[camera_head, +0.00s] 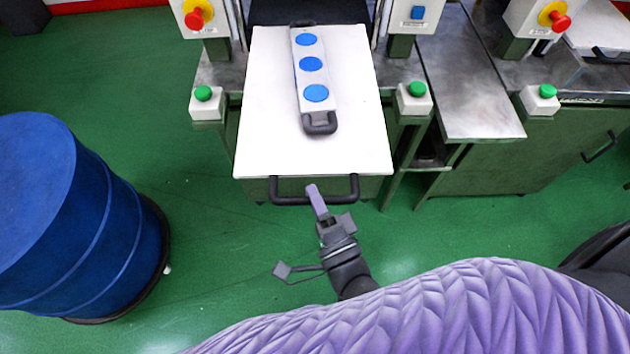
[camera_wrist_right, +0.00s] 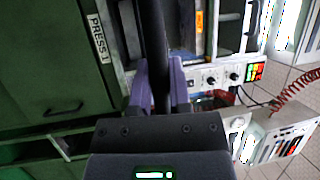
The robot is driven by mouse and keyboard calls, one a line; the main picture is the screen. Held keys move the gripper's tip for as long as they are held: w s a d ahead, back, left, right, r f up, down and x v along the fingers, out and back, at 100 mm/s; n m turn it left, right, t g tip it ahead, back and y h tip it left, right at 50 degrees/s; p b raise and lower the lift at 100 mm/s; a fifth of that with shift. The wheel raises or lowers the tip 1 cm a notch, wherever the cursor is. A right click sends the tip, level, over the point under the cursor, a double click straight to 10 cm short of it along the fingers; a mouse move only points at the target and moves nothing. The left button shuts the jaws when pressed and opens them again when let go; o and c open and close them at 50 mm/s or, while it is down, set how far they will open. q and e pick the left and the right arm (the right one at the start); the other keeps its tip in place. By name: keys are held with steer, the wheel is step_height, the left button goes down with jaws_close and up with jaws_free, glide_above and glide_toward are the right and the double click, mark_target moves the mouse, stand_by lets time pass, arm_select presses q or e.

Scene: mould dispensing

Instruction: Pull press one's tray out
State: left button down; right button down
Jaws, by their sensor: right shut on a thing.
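Press one's tray (camera_head: 355,120) is a white slab that sticks out from the press toward me. A black bar handle (camera_head: 290,200) runs along its front edge. My right gripper (camera_head: 315,195) is at the handle, and its purple fingers are shut around the bar. The right wrist view shows the dark bar (camera_wrist_right: 153,45) between the two purple fingers (camera_wrist_right: 162,88). A PRESS 1 label (camera_wrist_right: 98,38) shows on the green body there. On the tray lies a narrow mould plate (camera_head: 313,75) with blue discs and a black handle at its near end. My left gripper is not in view.
A blue drum (camera_head: 80,220) stands on the green floor at the left. Green buttons on white boxes (camera_head: 414,98) flank the tray. A metal bench (camera_head: 470,90) and a second press are at the right. Floor in front of the tray is clear.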

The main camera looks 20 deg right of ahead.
steer(key=shift+s, duration=0.25)
steer(key=c, duration=0.6)
jaws_free()
steer(key=v, duration=0.9)
steer(key=shift+s+f, duration=0.15)
steer(key=shift+s, duration=0.25)
